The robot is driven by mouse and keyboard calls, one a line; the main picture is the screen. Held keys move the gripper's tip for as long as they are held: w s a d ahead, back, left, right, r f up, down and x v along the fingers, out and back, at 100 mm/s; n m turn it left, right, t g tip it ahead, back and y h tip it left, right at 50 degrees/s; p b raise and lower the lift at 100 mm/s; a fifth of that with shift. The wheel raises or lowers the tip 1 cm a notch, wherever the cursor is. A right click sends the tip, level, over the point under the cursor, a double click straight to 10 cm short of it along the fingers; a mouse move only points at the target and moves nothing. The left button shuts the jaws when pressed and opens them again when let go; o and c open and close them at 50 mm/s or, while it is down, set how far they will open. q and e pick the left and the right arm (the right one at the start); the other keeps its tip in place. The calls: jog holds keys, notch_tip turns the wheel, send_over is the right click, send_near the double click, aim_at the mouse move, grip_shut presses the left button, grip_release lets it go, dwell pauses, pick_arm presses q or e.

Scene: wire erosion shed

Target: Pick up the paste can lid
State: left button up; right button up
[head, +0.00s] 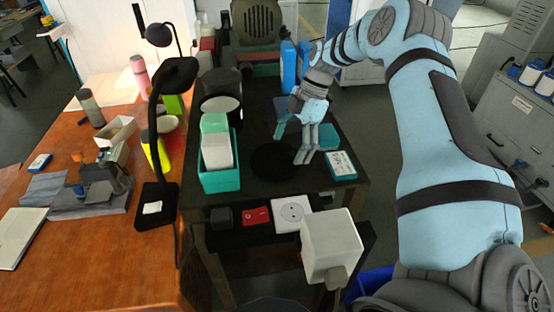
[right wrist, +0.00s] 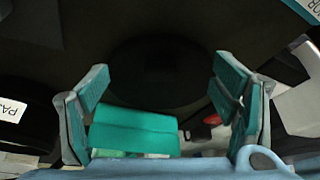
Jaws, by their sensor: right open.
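The paste can lid appears to be the flat black disc (head: 272,161) lying on the dark table; it is hard to make out against the dark top. It also shows as a dark round shape in the right wrist view (right wrist: 155,68). My right gripper (head: 293,144) is open and empty, pointing down close to the disc, at its upper right in the head view. In the right wrist view, its teal-padded fingers (right wrist: 162,78) stand wide apart with the disc ahead between them. I cannot tell whether they touch anything. My left gripper is not in view.
A teal bin with cards (head: 221,181) stands left of the disc, with a black can (head: 219,97) behind it. A white-labelled box (head: 341,166) lies to the right. A red block (head: 256,216) and white socket plate (head: 291,209) lie in front. The orange bench (head: 85,262) is at left.

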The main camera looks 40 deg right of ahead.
jog(key=shift+s, duration=0.15)
jog(key=c, duration=1.6)
jog(key=shift+a, duration=0.1)
grip_shut()
